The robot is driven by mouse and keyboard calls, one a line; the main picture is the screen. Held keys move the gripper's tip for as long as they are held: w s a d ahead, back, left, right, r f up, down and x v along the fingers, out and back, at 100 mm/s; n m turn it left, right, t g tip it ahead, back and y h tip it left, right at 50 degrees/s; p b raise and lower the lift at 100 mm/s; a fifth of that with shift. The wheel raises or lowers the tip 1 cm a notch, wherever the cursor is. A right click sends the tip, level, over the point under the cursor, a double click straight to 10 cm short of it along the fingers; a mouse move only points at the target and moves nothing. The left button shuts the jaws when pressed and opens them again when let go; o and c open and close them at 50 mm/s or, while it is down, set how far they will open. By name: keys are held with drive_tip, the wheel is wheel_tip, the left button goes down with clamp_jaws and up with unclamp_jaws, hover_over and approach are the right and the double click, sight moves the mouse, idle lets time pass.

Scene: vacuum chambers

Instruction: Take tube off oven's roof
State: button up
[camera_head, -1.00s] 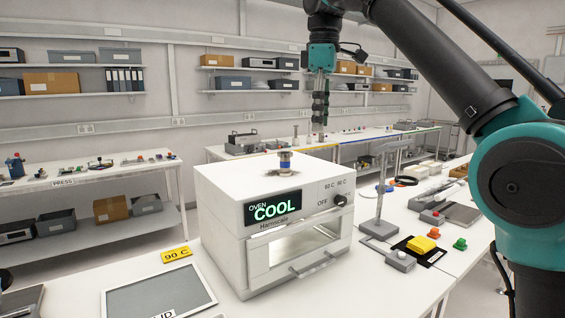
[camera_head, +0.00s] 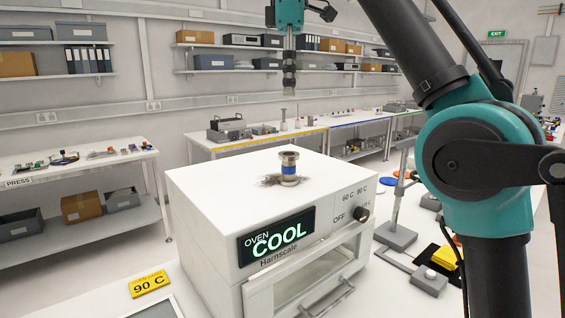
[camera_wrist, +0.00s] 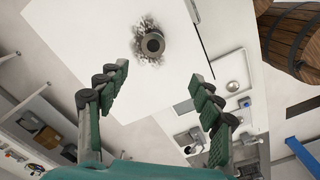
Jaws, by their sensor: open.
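The tube (camera_head: 289,168) is a short metal piece with flanged ends and a blue band. It stands upright on the roof of the white oven (camera_head: 200,190), with a dark scorched-looking patch around its foot. The oven's display reads COOL. In the wrist view the tube (camera_wrist: 152,43) is seen from above as a dark ring, beyond the fingertips and near the top edge. My gripper (camera_head: 289,88) hangs pointing down, well above the tube. In the wrist view my gripper (camera_wrist: 160,82) has its two fingers spread wide with nothing between them.
A yellow 90 C sign (camera_head: 149,284) lies on the table left of the oven. A grey stand (camera_head: 398,205) and a yellow block (camera_head: 446,257) are at the oven's right. The oven's roof is otherwise clear. A wooden barrel (camera_wrist: 291,38) shows in the wrist view.

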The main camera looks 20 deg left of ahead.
approach(289, 154)
drive_tip(key=f, duration=0.6)
drive_tip(key=shift+s+f, duration=0.2)
drive_tip(key=shift+w+a+f, duration=0.1)
drive_tip(key=shift+w+f, duration=0.05)
drive_tip(key=shift+f, duration=1.2)
drive_tip(key=shift+w+f, duration=0.15)
drive_tip(key=shift+f, duration=1.2)
clamp_jaws()
